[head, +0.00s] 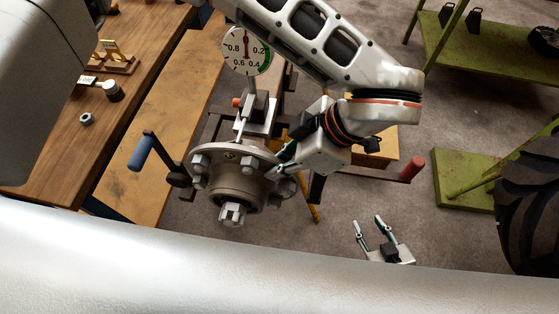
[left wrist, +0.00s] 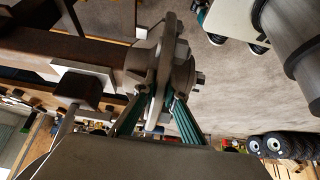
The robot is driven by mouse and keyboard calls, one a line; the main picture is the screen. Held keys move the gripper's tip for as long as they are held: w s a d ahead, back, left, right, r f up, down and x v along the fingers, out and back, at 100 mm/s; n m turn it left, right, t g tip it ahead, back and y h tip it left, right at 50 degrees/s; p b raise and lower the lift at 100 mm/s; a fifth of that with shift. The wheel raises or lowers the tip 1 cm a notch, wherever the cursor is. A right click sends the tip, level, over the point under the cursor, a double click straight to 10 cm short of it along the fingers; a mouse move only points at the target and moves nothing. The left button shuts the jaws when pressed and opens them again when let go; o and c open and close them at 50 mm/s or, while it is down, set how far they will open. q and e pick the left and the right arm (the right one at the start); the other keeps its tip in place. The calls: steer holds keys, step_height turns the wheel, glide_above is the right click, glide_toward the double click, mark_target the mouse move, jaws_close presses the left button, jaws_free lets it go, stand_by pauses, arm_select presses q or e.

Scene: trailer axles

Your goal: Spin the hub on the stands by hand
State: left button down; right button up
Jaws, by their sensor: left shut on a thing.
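The hub (head: 236,178) is a grey-brown round flange with several wheel studs and nuts around a central boss. It sits on the stand, and it also shows edge-on in the left wrist view (left wrist: 168,62). My left gripper (head: 284,162) is at the right side of the flange. In the left wrist view its two green fingers (left wrist: 160,95) are shut on the flange rim, one on each face. My right gripper (head: 368,222) is low and to the right, open and empty, apart from the hub.
A dial gauge (head: 246,50) stands above the hub. A blue-handled crank (head: 145,152) is left of it and a red-handled bar (head: 410,168) right. A wooden bench (head: 140,40) with small parts lies left.

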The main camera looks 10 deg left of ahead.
arm_select(q)
steer(key=shift+d, duration=0.15)
stand_by(0.4)
steer(key=c, duration=2.4)
jaws_free()
steer(key=shift+o, duration=0.2)
step_height(320, 180, up, 10)
steer(key=shift+f, duration=0.1)
